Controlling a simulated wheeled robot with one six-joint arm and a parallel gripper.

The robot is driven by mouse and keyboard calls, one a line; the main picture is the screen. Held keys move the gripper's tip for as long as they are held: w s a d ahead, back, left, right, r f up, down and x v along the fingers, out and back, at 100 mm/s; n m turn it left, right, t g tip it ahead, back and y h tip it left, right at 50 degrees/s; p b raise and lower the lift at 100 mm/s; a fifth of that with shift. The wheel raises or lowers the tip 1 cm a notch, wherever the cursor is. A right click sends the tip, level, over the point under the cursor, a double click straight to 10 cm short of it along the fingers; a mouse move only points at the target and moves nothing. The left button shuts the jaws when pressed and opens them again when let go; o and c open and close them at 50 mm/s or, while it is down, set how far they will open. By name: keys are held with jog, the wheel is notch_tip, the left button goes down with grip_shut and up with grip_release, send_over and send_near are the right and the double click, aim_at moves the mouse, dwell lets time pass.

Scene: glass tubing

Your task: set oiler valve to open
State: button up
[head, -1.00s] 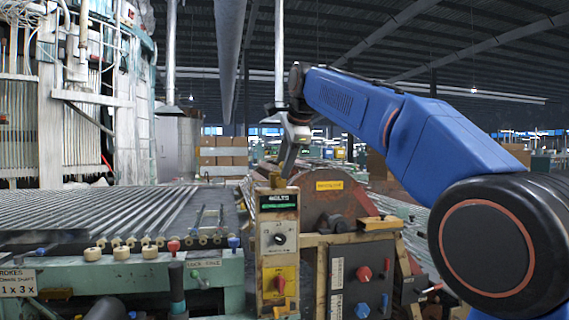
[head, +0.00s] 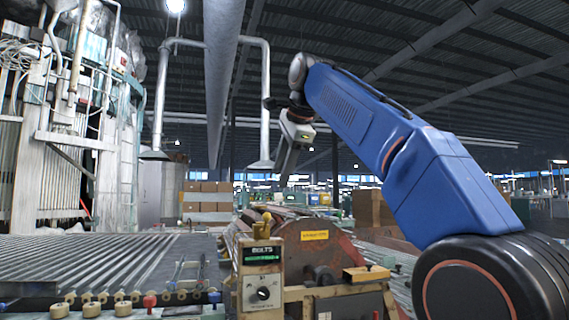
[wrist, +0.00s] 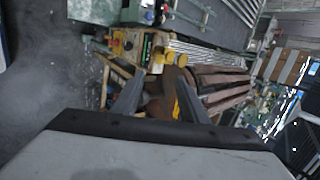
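No label reading oiler valve is legible, so I cannot tell for sure which part it is. A yellow valve-like handle (head: 262,226) stands on top of the control box (head: 262,278), which has a green display and a black dial (head: 263,293). In the wrist view, yellow parts (wrist: 158,62) show just beyond the fingers. My gripper (head: 285,170) hangs in the air above the machine, pointing down, apart from everything. In the wrist view its two fingers (wrist: 160,80) are spread and empty.
A ribbed roller bed (head: 90,265) fills the left, with knobs along its front edge. A rusty red drum housing (head: 335,255) stands right of the control box. Cardboard boxes (head: 207,197) stand behind. The air around my gripper is clear.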

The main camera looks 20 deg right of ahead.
jog(key=shift+v, duration=1.25)
jog(key=shift+f, duration=0.1)
jog(key=s+d+f+n+g, duration=0.1)
jog(key=s+f+n, duration=0.4)
jog(key=s+f, duration=0.5)
jog(key=s+d+f+n+g+h, duration=0.1)
jog(key=s+d+f+n, duration=0.3)
jog(key=s+f, duration=0.7)
jog(key=s+d+f+n, duration=0.3)
jog(key=s+f+n, duration=0.5)
jog(key=f, duration=3)
jog(key=shift+s+d+g, duration=0.25)
jog(key=shift+s+g, duration=0.15)
jog(key=shift+s, duration=0.85)
